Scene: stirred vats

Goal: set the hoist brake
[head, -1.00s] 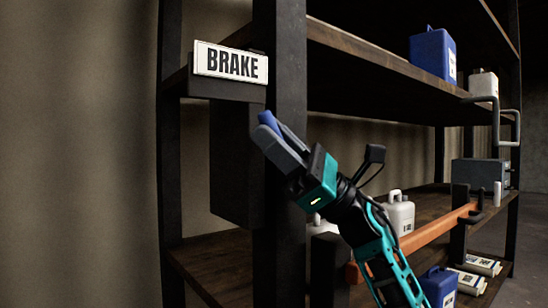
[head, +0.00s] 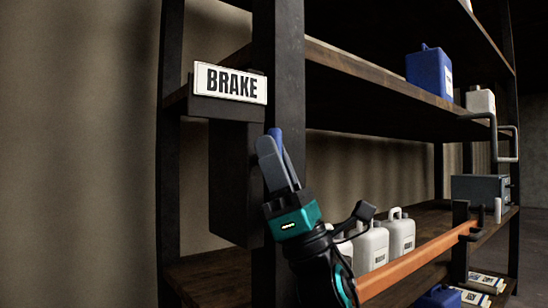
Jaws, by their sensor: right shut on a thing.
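A white sign reading BRAKE (head: 230,82) is fixed to a dark bracket at the front left of the rack. A blue grip (head: 276,137) shows below and right of the sign, in front of the dark upright. My right gripper (head: 273,149) is shut on this blue grip, its grey fingers pointing up and slightly left. The fingers hide most of the grip and whatever it is attached to. My left gripper is not in view.
The dark upright (head: 277,60) stands right behind my gripper. An orange bar (head: 415,261) runs along the lower shelf, in front of white jugs (head: 401,236). A blue jug (head: 429,71) stands on the upper shelf. A grey box (head: 478,188) is at the right.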

